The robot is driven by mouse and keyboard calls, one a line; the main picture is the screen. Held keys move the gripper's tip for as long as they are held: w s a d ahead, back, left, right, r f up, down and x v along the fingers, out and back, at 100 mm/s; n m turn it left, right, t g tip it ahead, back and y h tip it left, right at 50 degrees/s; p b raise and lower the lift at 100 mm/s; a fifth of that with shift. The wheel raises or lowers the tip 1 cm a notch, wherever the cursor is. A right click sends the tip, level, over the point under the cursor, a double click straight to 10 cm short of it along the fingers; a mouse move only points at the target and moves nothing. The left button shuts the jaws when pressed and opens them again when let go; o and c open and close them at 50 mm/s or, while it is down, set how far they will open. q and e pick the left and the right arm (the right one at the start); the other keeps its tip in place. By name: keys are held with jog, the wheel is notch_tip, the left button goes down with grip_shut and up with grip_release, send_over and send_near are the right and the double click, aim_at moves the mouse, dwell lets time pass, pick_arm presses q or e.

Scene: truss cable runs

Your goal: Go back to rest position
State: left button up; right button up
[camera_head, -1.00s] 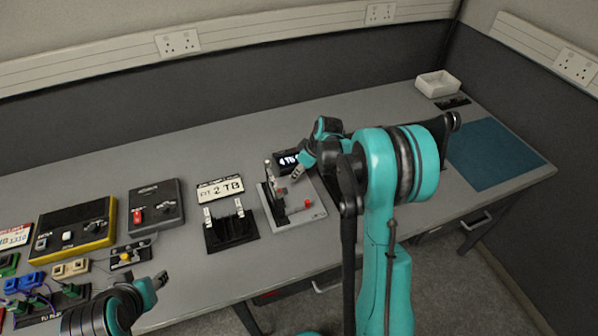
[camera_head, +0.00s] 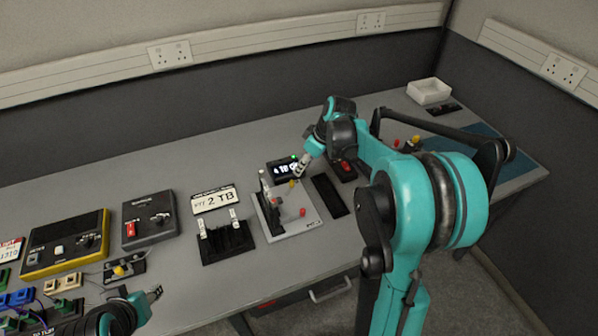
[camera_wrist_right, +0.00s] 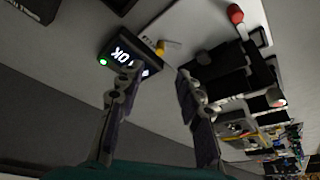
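My right gripper (camera_head: 302,168) hangs over the bench beside the small display (camera_head: 284,170), above the back right of the grey fixture plate (camera_head: 306,214). In the right wrist view the two fingers (camera_wrist_right: 160,76) stand well apart with nothing held between them. The display (camera_wrist_right: 118,50) shows there beyond the left finger, lit with "OK" and a green light. My left gripper (camera_head: 153,293) is low at the left, near the bench's front edge. It is small and partly cut off, so I cannot tell its opening.
A black stand with two white uprights (camera_head: 228,240) and a "2 TB" sign (camera_head: 214,199) are left of the plate. A grey box (camera_head: 150,219) and a yellow-edged box (camera_head: 66,243) stand further left. Bare bench lies behind.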

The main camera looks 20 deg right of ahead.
jog(key=shift+s+d+r, duration=0.1)
jog(key=shift+s+r, duration=0.05)
jog(key=shift+r, duration=0.35)
jog(key=s+a+r+m+t+h, duration=0.1)
jog(key=s+a+r+m, duration=0.1)
jog(key=s+a, duration=0.25)
jog(key=s+a+r+m+h, duration=0.1)
jog(key=s+a+r, duration=0.25)
jog(key=s, duration=0.25)
jog(key=s+a+f+m+t, duration=0.2)
jog(key=s+a, duration=0.3)
jog(key=s, duration=0.7)
jog(key=shift+f+m+h, duration=0.3)
jog(key=shift+f+m, duration=0.4)
jog(key=shift+m, duration=0.1)
jog(key=shift+a, duration=0.1)
